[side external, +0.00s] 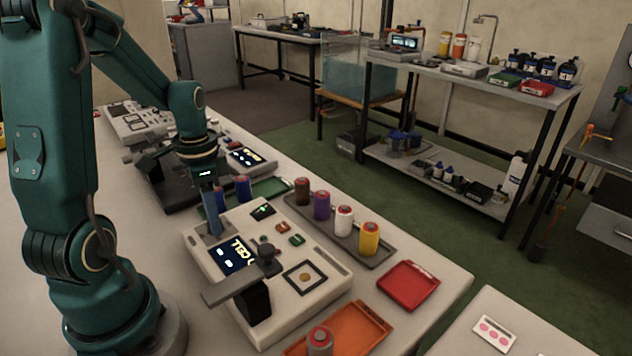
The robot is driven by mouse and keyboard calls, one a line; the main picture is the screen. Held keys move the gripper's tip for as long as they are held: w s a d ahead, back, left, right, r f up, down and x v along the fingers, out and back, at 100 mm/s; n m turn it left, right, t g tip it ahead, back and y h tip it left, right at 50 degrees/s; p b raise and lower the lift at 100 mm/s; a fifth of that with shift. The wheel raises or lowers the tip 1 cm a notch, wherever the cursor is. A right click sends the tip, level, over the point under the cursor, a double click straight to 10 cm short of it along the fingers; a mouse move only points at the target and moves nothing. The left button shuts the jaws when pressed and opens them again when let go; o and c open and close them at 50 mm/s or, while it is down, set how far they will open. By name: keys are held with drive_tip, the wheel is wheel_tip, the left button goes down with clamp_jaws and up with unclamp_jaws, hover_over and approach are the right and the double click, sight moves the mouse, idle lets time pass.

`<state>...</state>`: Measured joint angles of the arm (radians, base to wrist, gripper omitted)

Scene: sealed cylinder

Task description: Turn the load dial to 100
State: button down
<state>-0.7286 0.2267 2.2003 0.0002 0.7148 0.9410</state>
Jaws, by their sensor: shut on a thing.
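My gripper (214,230) points straight down at the far left corner of a cream console (315,300). Its jaws are shut on a small part there, which I take to be the load dial; the fingers hide it, and no scale or number on it can be read. The console's dark screen (236,256) shows bright lettering, "CELL" among it, and smaller marks too small to read. A small dark display with a green mark (263,210) sits near the console's back edge. A green button (297,240) and a red one are nearby.
A grey tray (372,262) holds brown, purple, white and yellow cylinders behind the console. Blue cylinders (243,188) stand close behind my gripper. Red (408,286) and orange (345,328) trays lie right and in front.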

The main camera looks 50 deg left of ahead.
drive_tip(key=c, duration=0.6)
unclamp_jaws()
drive_tip(key=shift+r, duration=2.6)
drive_tip(key=shift+w+d+r, duration=0.1)
drive_tip(key=shift+w+d, duration=0.05)
drive_tip(key=shift+d, duration=0.05)
drive_tip(key=s+d+r+t, duration=0.1)
drive_tip(key=d+r+t, duration=0.1)
drive_tip(key=d, duration=0.3)
drive_tip(key=s+d+r+n+t, duration=0.1)
drive_tip(key=d, duration=0.4)
drive_tip(key=s+d+r+n+t, duration=0.1)
drive_tip(key=d+r+t, duration=0.1)
drive_tip(key=d, duration=0.3)
drive_tip(key=shift+s+d+r+t, duration=0.1)
drive_tip(key=shift+s+r+t, duration=0.15)
drive_tip(key=shift+r+t, duration=0.1)
